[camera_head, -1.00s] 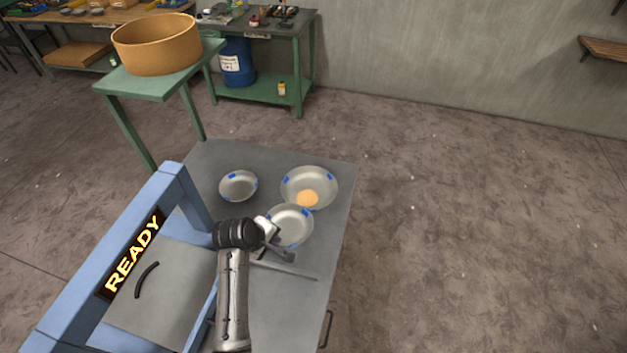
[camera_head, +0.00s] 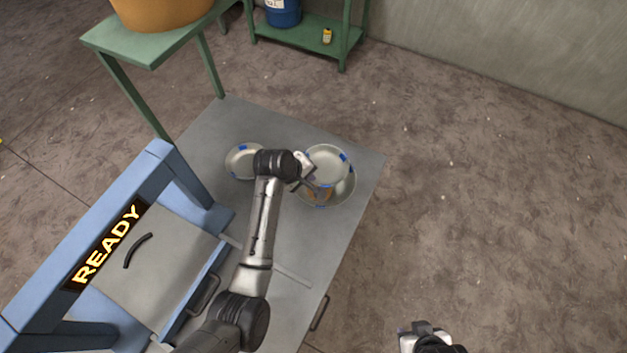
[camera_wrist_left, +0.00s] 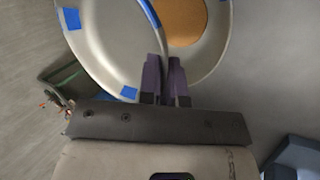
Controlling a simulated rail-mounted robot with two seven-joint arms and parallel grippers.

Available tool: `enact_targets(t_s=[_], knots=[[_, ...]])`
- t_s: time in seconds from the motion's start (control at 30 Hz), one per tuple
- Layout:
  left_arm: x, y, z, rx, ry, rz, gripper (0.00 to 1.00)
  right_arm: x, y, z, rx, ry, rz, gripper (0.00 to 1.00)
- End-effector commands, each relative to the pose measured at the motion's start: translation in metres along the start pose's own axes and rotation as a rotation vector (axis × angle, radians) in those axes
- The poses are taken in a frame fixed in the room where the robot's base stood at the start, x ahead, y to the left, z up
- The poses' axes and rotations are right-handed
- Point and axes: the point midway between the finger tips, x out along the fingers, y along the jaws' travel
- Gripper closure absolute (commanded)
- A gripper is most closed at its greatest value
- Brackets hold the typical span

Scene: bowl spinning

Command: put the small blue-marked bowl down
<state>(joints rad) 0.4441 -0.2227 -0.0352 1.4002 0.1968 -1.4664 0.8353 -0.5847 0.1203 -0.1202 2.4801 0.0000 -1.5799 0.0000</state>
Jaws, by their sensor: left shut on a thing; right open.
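My left gripper (camera_head: 306,184) is shut on the near rim of the small blue-marked bowl (camera_head: 326,164). This held bowl overlaps a wider blue-marked bowl (camera_head: 347,190) on the grey table; I cannot tell if they touch. In the left wrist view the fingers (camera_wrist_left: 165,82) pinch the rim of the small blue-marked bowl (camera_wrist_left: 112,45). An orange round content (camera_wrist_left: 185,20) shows in the wider bowl (camera_wrist_left: 217,50) beside that rim. My right gripper (camera_head: 422,338) is open at the bottom edge, away from the bowls.
Another blue-marked bowl (camera_head: 240,161) stands on the grey table (camera_head: 215,130), left of the held one and partly behind my arm. A blue frame reading READY (camera_head: 105,245) stands at the left. Clear table lies right of my left arm.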

Motion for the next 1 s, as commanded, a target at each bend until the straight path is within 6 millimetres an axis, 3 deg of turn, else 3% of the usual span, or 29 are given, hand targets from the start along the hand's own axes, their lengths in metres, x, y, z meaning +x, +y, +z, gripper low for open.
enact_targets(t_s=[0.5, 0.9, 1.0], knots=[[0.048, -0.03, -0.001, -0.001, -0.001, -0.001, 1.0, 0.013, -0.002, 0.003, 0.005, 0.003, -0.004, 0.57], [0.051, -0.031, -0.001, -0.001, 0.001, 0.001, 1.0, 0.012, 0.002, 0.002, -0.006, 0.003, 0.005, 0.57], [0.051, -0.031, -0.001, 0.0, 0.001, 0.001, 0.87, 0.012, 0.002, 0.002, -0.006, 0.003, 0.006, 0.57]])
